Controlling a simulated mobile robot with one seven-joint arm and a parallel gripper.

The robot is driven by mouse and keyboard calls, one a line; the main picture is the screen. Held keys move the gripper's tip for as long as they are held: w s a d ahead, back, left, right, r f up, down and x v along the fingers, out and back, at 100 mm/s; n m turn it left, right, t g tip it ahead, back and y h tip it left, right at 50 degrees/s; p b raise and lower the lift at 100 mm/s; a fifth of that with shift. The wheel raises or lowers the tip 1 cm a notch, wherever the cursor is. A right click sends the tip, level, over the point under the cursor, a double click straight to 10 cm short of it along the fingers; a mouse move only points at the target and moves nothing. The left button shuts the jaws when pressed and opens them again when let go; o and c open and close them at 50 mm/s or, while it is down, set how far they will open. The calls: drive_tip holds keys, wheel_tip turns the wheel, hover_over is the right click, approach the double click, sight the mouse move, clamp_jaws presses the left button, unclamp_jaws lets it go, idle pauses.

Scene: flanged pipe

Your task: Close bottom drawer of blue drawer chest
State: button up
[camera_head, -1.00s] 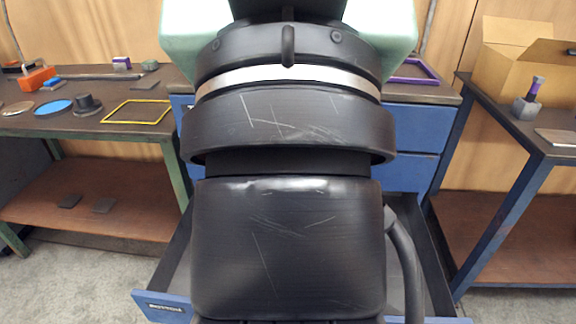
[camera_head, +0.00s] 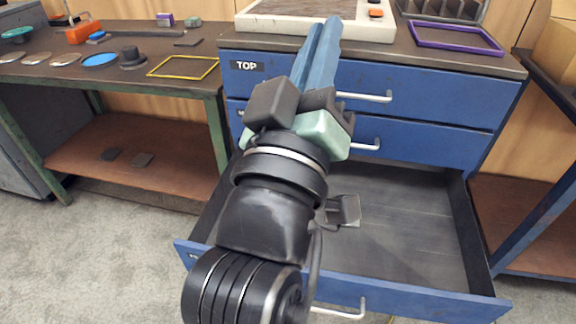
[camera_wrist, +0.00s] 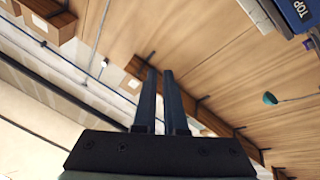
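The blue drawer chest (camera_head: 290,75) stands ahead in the head view, its upper drawers shut. Its bottom drawer (camera_head: 400,292) is pulled far out, with a pale handle (camera_head: 340,313) on its front, partly behind my arm. A small grey object (camera_head: 347,210) lies inside it. My gripper (camera_head: 325,28) is raised above the open drawer, its blue fingers pointing up and away across the picture of the upper drawers. In the wrist view the fingers (camera_wrist: 160,72) show a narrow gap and nothing between them. My arm hides the drawer's left part.
A pale tray (camera_head: 375,28) and a purple frame (camera_head: 455,38) lie on the chest top. A left bench (camera_head: 190,92) holds a yellow frame (camera_head: 183,67) and small items. A blue-legged table (camera_head: 535,230) stands close on the right. Grey floor is clear at lower left.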

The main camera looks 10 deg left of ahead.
drive_tip(key=a+f+n+g, duration=0.1)
drive_tip(key=f+n, duration=0.1)
drive_tip(key=f, duration=0.3)
drive_tip(key=a+f+n+g, duration=0.1)
drive_tip(key=a+f+n, duration=0.1)
drive_tip(key=f, duration=0.4)
drive_tip(key=a+f+n+g+b, duration=0.1)
drive_tip(key=a+f+n, duration=0.1)
drive_tip(key=f, duration=0.4)
drive_tip(key=shift+f+n, duration=0.15)
drive_tip(key=shift+n, duration=0.45)
clamp_jaws()
drive_tip(key=s+a+f+n+g+y+b, duration=0.1)
drive_tip(key=s+a+f+n, duration=0.2)
drive_tip(key=s+f+n, duration=0.85)
drive_tip(key=s+a+f+n+y+b, duration=0.1)
drive_tip(key=s+a+f+n+b, duration=0.1)
drive_tip(key=s+f+n, duration=0.85)
drive_tip(key=w+f+n+b, duration=0.1)
drive_tip(key=w+f, duration=0.2)
drive_tip(key=w, duration=1.4)
drive_tip(key=shift+a+b, duration=0.2)
drive_tip(key=shift+b, duration=0.2)
